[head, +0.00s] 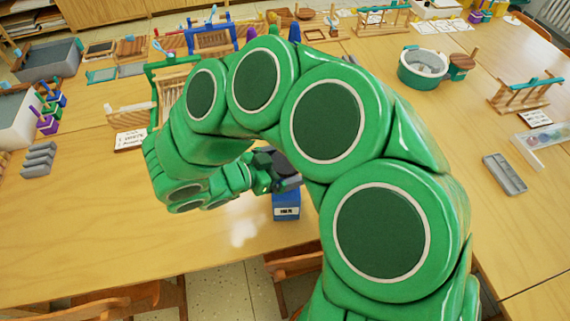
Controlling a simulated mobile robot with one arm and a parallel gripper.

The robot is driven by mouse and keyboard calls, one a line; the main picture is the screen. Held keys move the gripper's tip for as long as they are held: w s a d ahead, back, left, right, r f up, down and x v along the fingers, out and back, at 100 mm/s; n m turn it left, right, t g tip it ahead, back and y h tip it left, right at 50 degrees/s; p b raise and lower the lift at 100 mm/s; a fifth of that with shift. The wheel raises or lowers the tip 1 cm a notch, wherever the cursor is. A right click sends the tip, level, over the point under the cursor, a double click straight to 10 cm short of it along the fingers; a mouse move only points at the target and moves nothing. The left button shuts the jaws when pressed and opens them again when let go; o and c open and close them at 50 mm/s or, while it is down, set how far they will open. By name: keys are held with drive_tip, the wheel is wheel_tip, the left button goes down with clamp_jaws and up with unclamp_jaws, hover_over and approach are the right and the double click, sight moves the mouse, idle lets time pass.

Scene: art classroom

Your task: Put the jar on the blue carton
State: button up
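The blue carton (286,207) stands on the wooden table near its front edge, with a white label on the side facing me. My green arm crosses the middle of the view and hides part of the carton's surroundings. My gripper (276,174) is just above and slightly left of the carton's top. A dark grey shape shows at the gripper, partly hidden by my arm. I cannot tell whether it is the jar or part of the gripper, nor how the fingers stand. No other thing is clearly the jar.
The table left of the carton is clear. Behind it are wooden frames, a green-framed rack (166,92) and a small sign (130,140). Grey blocks (38,160) lie at far left. On the right are a green round tub (424,67) and a grey tray (504,174).

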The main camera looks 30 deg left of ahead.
drive_tip(key=v, duration=1.2)
drive_tip(key=shift+r, duration=0.1)
drive_tip(key=shift+w, duration=0.1)
